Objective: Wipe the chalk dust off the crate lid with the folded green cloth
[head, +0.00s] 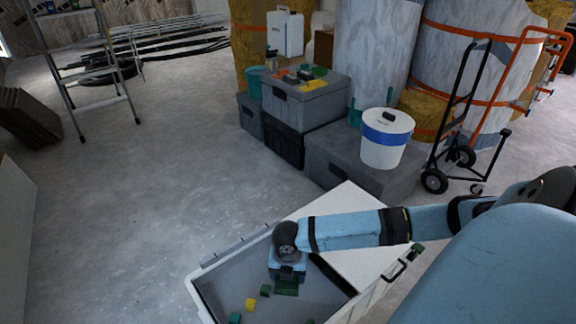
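My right gripper (287,281) points down inside an open, white-rimmed crate or tray (214,262) in front of me. A flat dark green piece (287,291) shows right at its fingertips. It may be the folded cloth, but its folds are too small to make out. I cannot tell whether the fingers are shut on it or just above it. A plain white panel (345,208) lies behind my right arm at the crate's far right side; I cannot tell whether it is the lid. No chalk dust can be made out. My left gripper is not in view.
Small green (265,290) and yellow (250,304) blocks lie on the crate's grey floor. Grey boxes (285,112), a white bucket with a blue band (387,138) and a hand truck (461,125) stand beyond. A ladder (65,90) stands at left.

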